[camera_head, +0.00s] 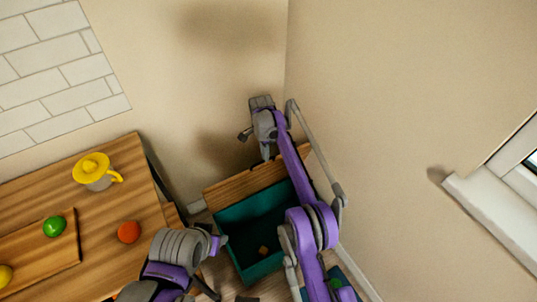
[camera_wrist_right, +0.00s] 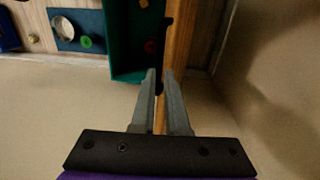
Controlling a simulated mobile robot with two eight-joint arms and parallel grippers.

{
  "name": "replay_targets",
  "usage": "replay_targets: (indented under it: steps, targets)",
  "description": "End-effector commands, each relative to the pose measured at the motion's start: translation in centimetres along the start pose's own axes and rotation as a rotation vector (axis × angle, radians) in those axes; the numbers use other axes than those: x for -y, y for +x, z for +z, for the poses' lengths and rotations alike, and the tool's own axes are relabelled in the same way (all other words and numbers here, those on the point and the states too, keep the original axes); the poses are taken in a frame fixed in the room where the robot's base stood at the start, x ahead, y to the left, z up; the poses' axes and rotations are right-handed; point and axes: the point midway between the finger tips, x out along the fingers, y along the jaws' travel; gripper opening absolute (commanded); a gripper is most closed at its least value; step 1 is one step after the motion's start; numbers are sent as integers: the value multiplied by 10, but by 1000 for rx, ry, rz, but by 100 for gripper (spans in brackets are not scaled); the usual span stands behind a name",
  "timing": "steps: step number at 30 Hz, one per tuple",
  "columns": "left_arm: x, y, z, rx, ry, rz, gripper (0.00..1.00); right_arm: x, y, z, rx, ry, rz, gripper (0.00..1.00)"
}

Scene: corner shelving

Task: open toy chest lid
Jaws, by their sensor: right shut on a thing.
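The toy chest is a teal box (camera_head: 236,232) on the floor in the corner, open at the top. Its wooden lid (camera_head: 228,188) stands raised along the back edge. In the right wrist view the lid (camera_wrist_right: 180,38) is seen edge-on beside the teal box (camera_wrist_right: 122,62). My right gripper (camera_head: 267,154) is at the lid's top edge, and its two fingers (camera_wrist_right: 162,88) are on either side of the lid. My left gripper (camera_head: 214,266) is near the chest's left side, fingers apart and empty. My right arm covers part of the chest's right side.
A small orange-tan block (camera_head: 263,250) lies inside the chest. Walls close in behind and right; a window ledge (camera_head: 490,215) juts out at right.

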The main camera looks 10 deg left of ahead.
Motion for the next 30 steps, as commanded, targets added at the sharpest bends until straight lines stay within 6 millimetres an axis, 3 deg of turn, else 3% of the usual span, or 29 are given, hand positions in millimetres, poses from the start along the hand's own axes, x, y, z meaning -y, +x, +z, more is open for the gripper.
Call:
replay_targets:
  steps: [1, 22, 27, 30]
  targets:
    - [0, -2, -2, -1, 0, 0, 50, 10, 16, 7, 5, -8, -23, 0]
    - [0, -8, -5, -3, 0, 0, 50, 13, 18, 9, 6, -12, -22, 0]
    - [0, -8, -5, -3, 0, 0, 50, 13, 18, 9, 6, -11, -23, 40]
    - [0, -8, -6, -3, 0, 0, 50, 13, 18, 9, 6, -10, -23, 56]
